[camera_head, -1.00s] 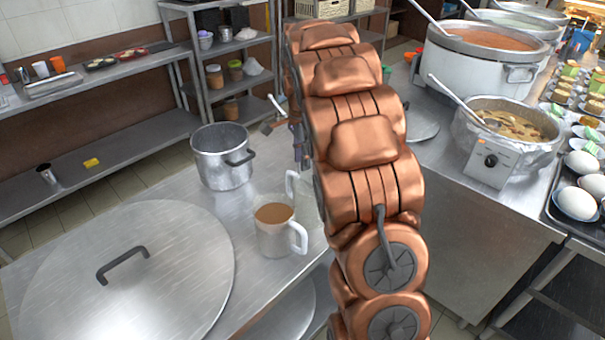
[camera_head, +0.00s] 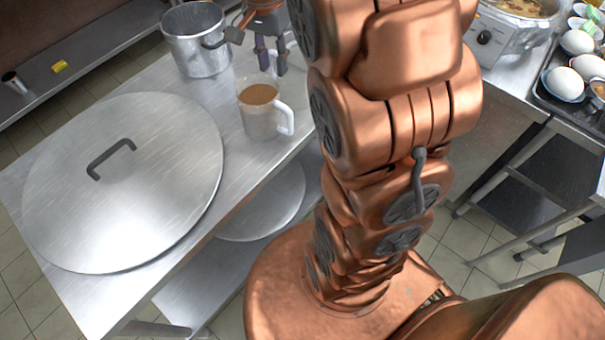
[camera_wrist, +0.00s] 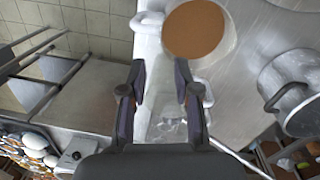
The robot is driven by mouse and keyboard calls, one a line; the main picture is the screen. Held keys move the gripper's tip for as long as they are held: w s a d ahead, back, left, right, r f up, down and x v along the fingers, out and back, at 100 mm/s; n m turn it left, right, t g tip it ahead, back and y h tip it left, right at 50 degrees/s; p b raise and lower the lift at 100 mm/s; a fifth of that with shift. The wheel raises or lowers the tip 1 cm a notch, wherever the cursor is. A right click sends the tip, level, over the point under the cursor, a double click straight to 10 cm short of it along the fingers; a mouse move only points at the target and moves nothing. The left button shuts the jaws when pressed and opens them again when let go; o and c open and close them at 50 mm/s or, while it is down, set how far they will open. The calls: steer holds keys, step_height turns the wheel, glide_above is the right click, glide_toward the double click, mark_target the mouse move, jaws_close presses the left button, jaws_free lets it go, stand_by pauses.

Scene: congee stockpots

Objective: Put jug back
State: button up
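A clear jug of brown liquid (camera_head: 262,118) stands upright on the steel table, its white handle toward the right. The same jug shows at the top of the wrist view (camera_wrist: 198,32). A second, clear and seemingly empty jug (camera_wrist: 168,125) shows below it in the wrist view, partly behind my fingers; in the head view it is mostly hidden by my gripper and arm. My gripper (camera_head: 270,62) points down just behind the filled jug. In the wrist view my gripper (camera_wrist: 160,78) has its fingers apart with nothing clearly held between them.
A steel pot (camera_head: 196,50) stands behind and left of the jugs. A large round lid (camera_head: 125,200) covers the table's left part. A tray of eggs and bowls (camera_head: 555,95) and a cooker (camera_head: 510,30) are at the right. A lower shelf holds another round lid (camera_head: 265,205).

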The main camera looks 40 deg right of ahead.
steer(key=s+a+f+n, duration=0.1)
steer(key=s+a+n, duration=0.2)
steer(key=s, duration=0.5)
steer(key=s+a+f+n, duration=0.1)
steer(key=s+a+n, duration=0.3)
steer(key=s, duration=0.4)
steer(key=s+a+f+n+g, duration=0.1)
steer(key=s+a+f+n, duration=0.1)
steer(key=s+n, duration=0.3)
steer(key=s+a, duration=0.1)
steer(key=s, duration=0.2)
steer(key=shift+a+n, duration=0.25)
steer(key=shift+n, duration=0.15)
steer(key=shift+r+p, duration=0.25)
steer(key=shift+p, duration=0.05)
